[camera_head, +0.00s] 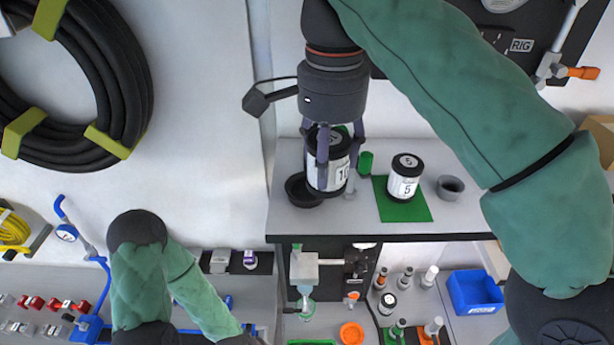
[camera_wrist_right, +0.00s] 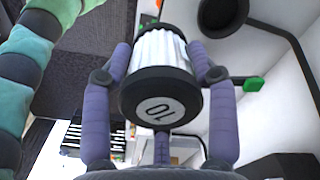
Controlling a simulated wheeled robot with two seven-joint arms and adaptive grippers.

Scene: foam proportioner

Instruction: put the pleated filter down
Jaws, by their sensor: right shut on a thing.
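The pleated filter (camera_head: 340,172) has black end caps, white pleated sides and a "10" on its cap. It also shows in the right wrist view (camera_wrist_right: 160,60), with the "10" cap facing the camera. My right gripper (camera_head: 337,183) points down and is shut on it, with purple fingers along its sides. The filter is roughly upright over the left part of the grey shelf (camera_head: 460,215), beside a black round cup (camera_head: 300,192). I cannot tell whether its lower end touches the shelf. My left arm is at the lower left; its gripper is not seen.
A similar filter marked "5" (camera_head: 405,178) stands on a green mat (camera_head: 418,211) to the right. A small grey cup (camera_head: 450,187) is beyond it. A small green cylinder (camera_head: 366,163) stands behind the held filter. A blue bin (camera_head: 475,291) sits below the shelf.

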